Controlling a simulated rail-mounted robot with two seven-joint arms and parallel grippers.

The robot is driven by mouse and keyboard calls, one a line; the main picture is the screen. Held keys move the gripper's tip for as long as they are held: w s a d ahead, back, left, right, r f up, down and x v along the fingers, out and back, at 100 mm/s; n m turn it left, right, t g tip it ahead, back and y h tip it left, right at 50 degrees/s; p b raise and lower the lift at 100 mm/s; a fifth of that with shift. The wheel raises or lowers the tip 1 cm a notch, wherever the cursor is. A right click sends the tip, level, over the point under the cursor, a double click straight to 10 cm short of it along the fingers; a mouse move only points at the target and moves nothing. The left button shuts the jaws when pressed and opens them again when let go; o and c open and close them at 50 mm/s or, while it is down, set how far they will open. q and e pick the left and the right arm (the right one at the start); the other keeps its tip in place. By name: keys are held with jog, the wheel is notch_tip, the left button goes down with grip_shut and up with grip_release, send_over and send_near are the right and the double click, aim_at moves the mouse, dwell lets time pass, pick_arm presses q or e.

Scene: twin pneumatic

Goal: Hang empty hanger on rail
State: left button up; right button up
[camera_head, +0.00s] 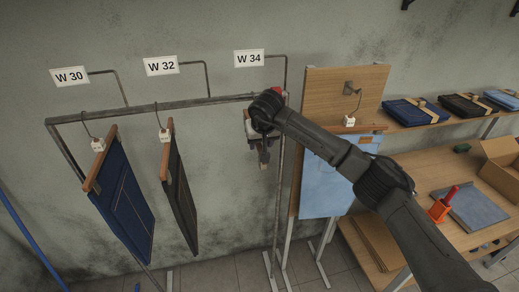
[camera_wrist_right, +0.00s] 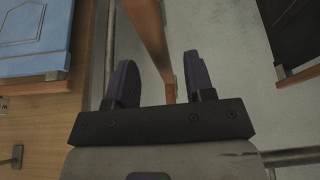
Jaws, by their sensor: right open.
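My right gripper (camera_head: 262,158) is near the right end of the metal rail (camera_head: 200,102), below the W 34 sign (camera_head: 249,58). In the right wrist view its two dark fingers (camera_wrist_right: 160,85) are apart. A wooden bar, seemingly the empty hanger (camera_wrist_right: 150,35), lies between the fingers in that view, with a gap on each side. It carries no garment that I can see. In the head view my gripper and wrist mostly hide it, so I cannot tell whether its hook is on the rail. My left gripper is not in view.
Blue trousers (camera_head: 123,197) and dark trousers (camera_head: 181,195) hang on the rail to the left. Light blue jeans (camera_head: 331,185) hang against a wooden panel (camera_head: 332,95) at the right. A workbench (camera_head: 405,165) holds a box (camera_head: 503,163).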

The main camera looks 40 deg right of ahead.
jog(key=b+v, duration=0.1)
jog(key=v, duration=0.8)
jog(key=shift+r, duration=0.25)
jog(key=shift+a, duration=0.1)
